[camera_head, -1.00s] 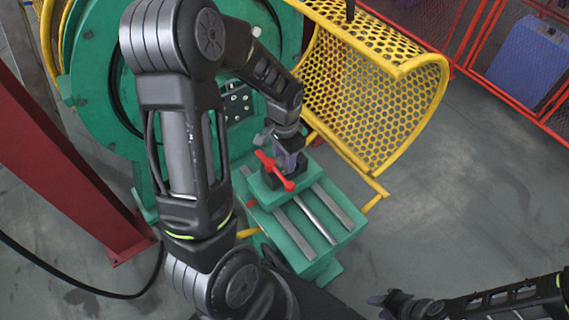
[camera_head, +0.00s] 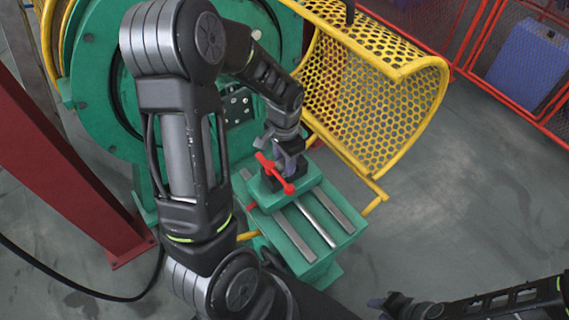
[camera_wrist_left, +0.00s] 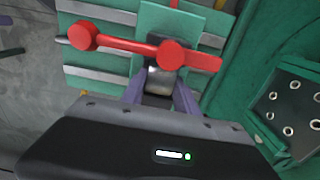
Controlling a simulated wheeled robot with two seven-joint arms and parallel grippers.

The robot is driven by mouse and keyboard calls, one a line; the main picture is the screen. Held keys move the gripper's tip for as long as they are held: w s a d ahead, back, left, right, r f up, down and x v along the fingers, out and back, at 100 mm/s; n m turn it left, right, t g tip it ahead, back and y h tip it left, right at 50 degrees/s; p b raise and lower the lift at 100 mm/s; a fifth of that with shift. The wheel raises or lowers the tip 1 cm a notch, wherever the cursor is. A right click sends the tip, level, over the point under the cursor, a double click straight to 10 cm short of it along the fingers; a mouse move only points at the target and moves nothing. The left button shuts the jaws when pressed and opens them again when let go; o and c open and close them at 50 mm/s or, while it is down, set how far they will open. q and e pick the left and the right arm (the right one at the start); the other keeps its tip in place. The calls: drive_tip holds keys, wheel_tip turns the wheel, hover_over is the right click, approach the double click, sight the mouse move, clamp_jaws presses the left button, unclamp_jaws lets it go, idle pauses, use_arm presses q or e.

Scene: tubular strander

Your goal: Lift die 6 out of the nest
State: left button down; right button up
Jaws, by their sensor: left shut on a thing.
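A small metallic piece, which I take to be die 6 (camera_wrist_left: 160,80), shows between the purple fingers of my left gripper (camera_wrist_left: 160,100) in the left wrist view. That gripper is shut on it. The fingers point down at the dark nest block (camera_head: 272,183) on the green carriage. Fingers and wrist hide most of the die and nest, so I cannot tell whether the die is clear of the nest. A red clamp handle (camera_head: 274,172) crosses right beside the fingers; it also shows in the wrist view (camera_wrist_left: 130,44). My right gripper (camera_head: 385,304) is at the bottom, its jaws unclear.
The green carriage (camera_head: 290,232) has steel rails. A yellow perforated guard (camera_head: 365,105) stands to the right of it, with a yellow bar below. The large green machine plate (camera_head: 95,90) is behind my left arm. Open floor (camera_head: 450,200) lies to the right.

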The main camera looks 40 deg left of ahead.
use_arm(q)
wheel_tip(320, 180, up, 10)
idle(0.5)
idle(0.6)
